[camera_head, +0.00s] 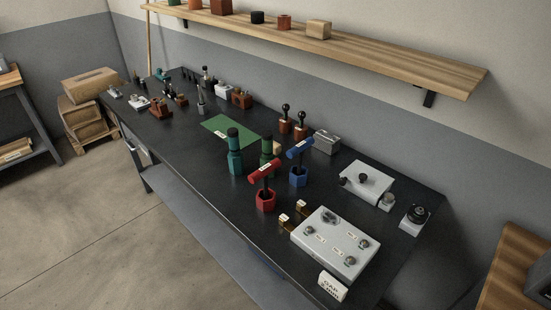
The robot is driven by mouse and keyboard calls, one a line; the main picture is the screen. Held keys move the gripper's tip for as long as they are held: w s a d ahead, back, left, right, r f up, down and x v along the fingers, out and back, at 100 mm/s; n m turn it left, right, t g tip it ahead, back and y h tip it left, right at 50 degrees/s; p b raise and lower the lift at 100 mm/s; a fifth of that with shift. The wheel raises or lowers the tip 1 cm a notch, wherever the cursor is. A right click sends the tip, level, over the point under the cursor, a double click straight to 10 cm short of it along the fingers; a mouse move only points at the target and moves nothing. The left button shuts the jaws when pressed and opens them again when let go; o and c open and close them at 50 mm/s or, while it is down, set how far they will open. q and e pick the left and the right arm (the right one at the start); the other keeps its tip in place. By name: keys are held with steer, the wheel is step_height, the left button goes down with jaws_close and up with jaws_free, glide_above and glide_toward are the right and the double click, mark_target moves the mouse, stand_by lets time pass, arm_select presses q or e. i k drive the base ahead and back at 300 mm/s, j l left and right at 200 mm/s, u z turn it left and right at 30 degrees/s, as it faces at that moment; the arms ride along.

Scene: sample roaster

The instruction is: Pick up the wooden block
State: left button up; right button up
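A light wooden block (318,29) sits near the middle of the wall shelf (400,62), the clearest match for the task's block. A smaller tan piece (277,148) stands on the dark bench beside a green bottle-like object (267,146) that partly hides it; I cannot tell whether it is wood. Neither of my grippers shows in the head view, and nothing is seen touching either piece.
The dark bench (190,148) carries a red T-handled tool (265,198), a blue one (299,174), a green mat (225,126) and a white panel box (335,243). Concrete floor is open in front.

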mark_target(277, 147)
steer(key=i+j+z, duration=0.1)
steer(key=z, duration=0.3)
steer(key=i+j+z, duration=0.1)
steer(key=j+z, duration=0.25)
steer(key=i+j+z, duration=0.15)
steer(key=j, duration=0.3)
steer(key=i+j+z, duration=0.1)
steer(key=j, duration=0.35)
steer(key=i+j+z, duration=0.15)
steer(key=j, duration=0.35)
steer(key=i+j+z, duration=0.1)
steer(key=j, duration=0.35)
steer(key=i+j+z, duration=0.15)
steer(key=j, duration=0.35)
